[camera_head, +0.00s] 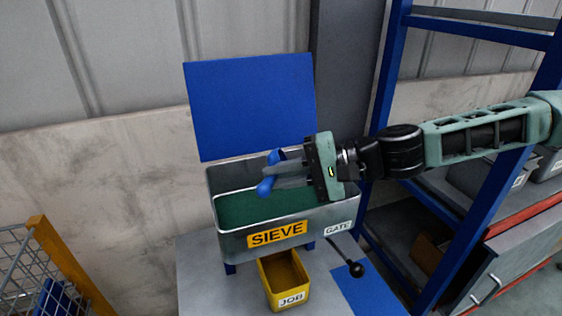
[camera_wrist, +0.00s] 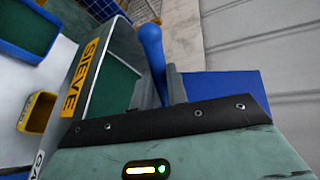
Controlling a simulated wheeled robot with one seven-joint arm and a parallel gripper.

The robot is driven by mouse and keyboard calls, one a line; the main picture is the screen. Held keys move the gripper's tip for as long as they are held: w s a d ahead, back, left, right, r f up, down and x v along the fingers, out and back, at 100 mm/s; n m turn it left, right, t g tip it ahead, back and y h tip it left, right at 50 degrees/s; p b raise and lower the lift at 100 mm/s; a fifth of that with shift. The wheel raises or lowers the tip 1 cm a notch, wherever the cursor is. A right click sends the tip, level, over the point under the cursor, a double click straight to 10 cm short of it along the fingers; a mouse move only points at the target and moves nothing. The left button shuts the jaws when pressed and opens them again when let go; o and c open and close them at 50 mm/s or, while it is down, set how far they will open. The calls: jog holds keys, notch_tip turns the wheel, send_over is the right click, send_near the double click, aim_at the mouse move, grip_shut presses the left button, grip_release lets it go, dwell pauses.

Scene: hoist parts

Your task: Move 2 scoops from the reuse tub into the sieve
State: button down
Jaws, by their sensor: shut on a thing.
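The sieve (camera_head: 225,240) is a grey metal box with a green inside and a yellow SIEVE label, standing on a grey table. It also shows in the wrist view (camera_wrist: 92,95), at the left. My gripper (camera_head: 268,177) is over the sieve's opening. It is shut on a blue thing (camera_head: 265,187) with a rounded end, which looks like a scoop handle. The same blue thing (camera_wrist: 151,45) shows between the fingers in the wrist view. I see no scoop bowl; part of the blue thing is hidden by the fingers. I cannot make out a tub marked reuse.
A yellow JOB bin (camera_head: 285,285) stands in front of the sieve. A black-knobbed lever (camera_head: 356,269) sticks out near the GATE label (camera_head: 338,227). A blue panel (camera_head: 250,105) rises behind the sieve. A blue rack (camera_head: 480,200) stands right, a wire cage (camera_head: 35,275) left.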

notch_tip(320, 180, up, 3)
jog(key=g+h+p, duration=0.1)
jog(key=h+p, duration=0.2)
jog(key=p, duration=0.4)
jog(key=n+g+h+p, duration=0.1)
jog(key=h+p, duration=0.2)
jog(key=p, duration=0.4)
jog(key=g+h+p, duration=0.1)
jog(key=h+p, duration=0.2)
jog(key=p, duration=0.4)
jog(key=shift+a+f+h+p, duration=0.1)
jog(key=shift+f+h+p, duration=0.1)
jog(key=shift+h+p, duration=0.15)
jog(key=shift+g+h, duration=0.3)
jog(key=shift+h, duration=0.15)
